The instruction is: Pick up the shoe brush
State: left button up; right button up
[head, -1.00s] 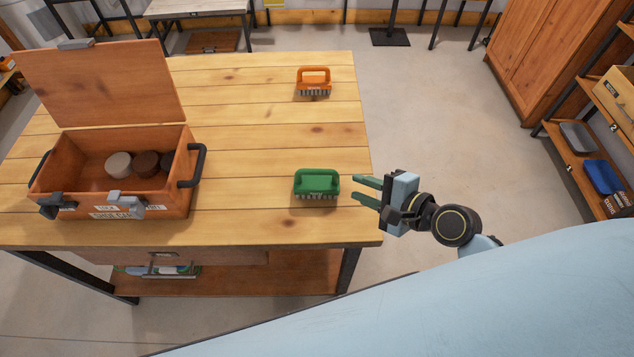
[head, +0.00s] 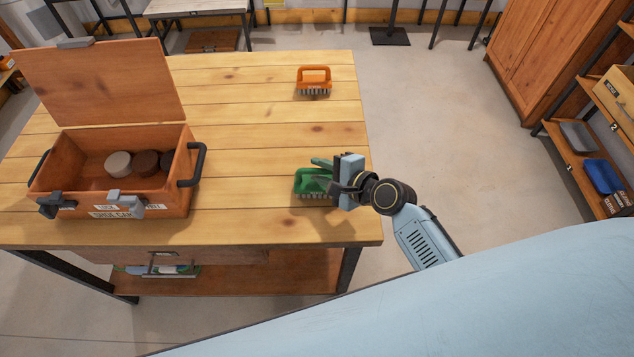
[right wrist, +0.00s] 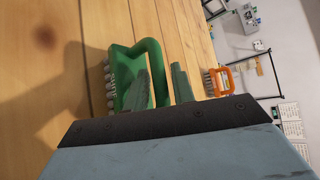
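A green brush (head: 309,183) with a loop handle stands bristles down near the right edge of the wooden table. It also shows in the right wrist view (right wrist: 121,62), with small lettering on its side. My right gripper (head: 322,175) is at the green brush, coming from the right. In the right wrist view its two fingers (right wrist: 160,70) are apart, with the handle's bar between them; I cannot tell whether they touch it. The gripper partly hides the brush in the head view. An orange brush (head: 313,80) stands farther back on the table. My left gripper is not in view.
An open wooden box (head: 110,195) with several round tins stands at the left of the table (head: 250,130). Its lid is raised. The table between box and brushes is clear. A shelf with bins (head: 590,150) stands at the far right.

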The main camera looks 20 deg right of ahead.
jog(key=shift+c, duration=0.3)
grip_shut()
jog(key=shift+r, duration=0.1)
